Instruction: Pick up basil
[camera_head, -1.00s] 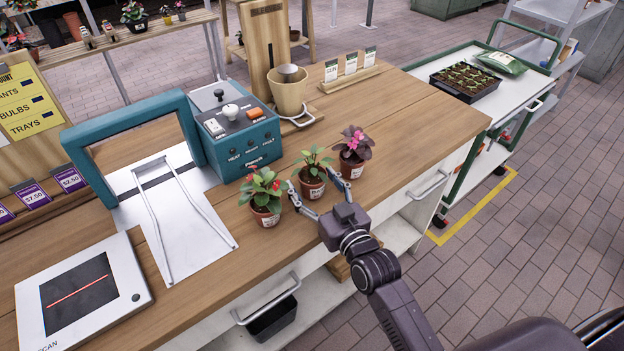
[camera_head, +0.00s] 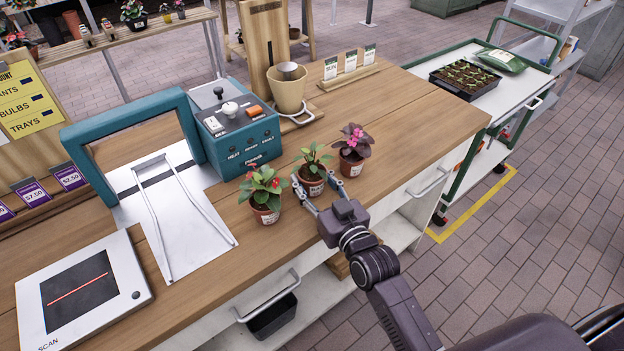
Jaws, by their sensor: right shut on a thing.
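Three small potted plants stand in a row near the front edge of the wooden counter. The middle one, a green leafy plant (camera_head: 313,160) with a little red, sits in a terracotta pot with a white label. My right gripper (camera_head: 314,186) is shut on this middle pot, one finger at each side. A red-flowered plant (camera_head: 264,192) stands to the left and a dark-leaved plant with pink flowers (camera_head: 354,150) to the right. I cannot tell from the labels which plant is basil. My left gripper is not in view.
On the counter (camera_head: 420,125) are a teal machine (camera_head: 240,140), a metal tray under a teal arch (camera_head: 130,125), a flat scanner (camera_head: 85,290) and a seed packet rack (camera_head: 350,75). A green-framed cart (camera_head: 515,90) with a seedling tray (camera_head: 465,77) stands right. Counter right of the plants is clear.

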